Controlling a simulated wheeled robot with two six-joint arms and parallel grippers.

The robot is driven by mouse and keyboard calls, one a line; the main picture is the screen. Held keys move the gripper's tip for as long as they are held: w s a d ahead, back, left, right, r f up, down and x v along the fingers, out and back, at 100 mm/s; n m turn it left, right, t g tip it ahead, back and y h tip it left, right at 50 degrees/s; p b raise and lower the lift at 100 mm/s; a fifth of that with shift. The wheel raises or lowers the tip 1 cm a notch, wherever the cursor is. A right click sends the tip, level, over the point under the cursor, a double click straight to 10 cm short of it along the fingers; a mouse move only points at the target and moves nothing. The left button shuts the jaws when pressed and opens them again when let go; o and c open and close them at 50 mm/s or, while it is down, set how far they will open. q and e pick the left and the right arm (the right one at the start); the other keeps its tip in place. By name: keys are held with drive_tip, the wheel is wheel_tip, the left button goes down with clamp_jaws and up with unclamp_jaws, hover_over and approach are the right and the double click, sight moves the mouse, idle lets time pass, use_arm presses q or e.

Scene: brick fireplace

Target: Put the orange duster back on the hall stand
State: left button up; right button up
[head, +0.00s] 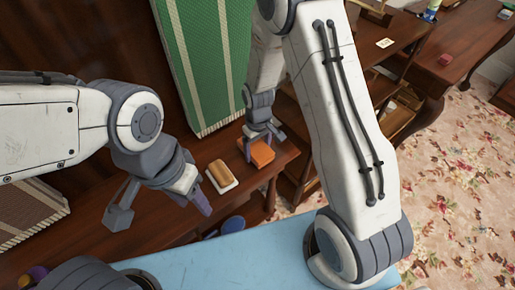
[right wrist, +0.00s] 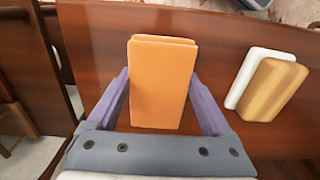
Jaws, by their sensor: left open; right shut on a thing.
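The orange duster (head: 262,153) is a flat orange block at the right end of a dark wooden top (head: 190,227). In the right wrist view the duster (right wrist: 163,82) sits between the two purple fingers of my right gripper (right wrist: 163,105), which is shut on its sides. In the head view my right gripper (head: 263,138) reaches down over it. I cannot tell whether the duster rests on the wood or is just above it. My left gripper (head: 160,207) is open and empty, left of the duster. I cannot tell which furniture is the hall stand.
A tan block on a white base (head: 221,177) lies just left of the duster, and also shows in the right wrist view (right wrist: 270,88). A green striped panel (head: 203,60) stands behind. Dark wooden furniture (head: 440,55) with small items is at the right, beyond floral carpet (head: 450,160).

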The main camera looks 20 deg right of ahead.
sight(257, 149)
drive_tip(key=shift+f, duration=0.2)
drive_tip(key=shift+f, duration=0.15)
drive_tip(key=o, duration=1.1)
drive_tip(key=shift+r, duration=0.55)
wheel_tip(257, 149, up, 11)
drive_tip(key=s+a+r+n, duration=0.1)
drive_tip(key=s+a+r, duration=0.2)
drive_tip(key=s, duration=0.4)
drive_tip(key=s+a+r+n, duration=0.1)
drive_tip(key=s+a+r, duration=0.2)
drive_tip(key=s, duration=0.5)
drive_tip(key=s+a+r+n+y, duration=0.1)
drive_tip(key=s+a+r, duration=0.2)
drive_tip(key=s, duration=0.4)
drive_tip(key=shift+s+r, duration=0.35)
drive_tip(key=shift+r, duration=0.25)
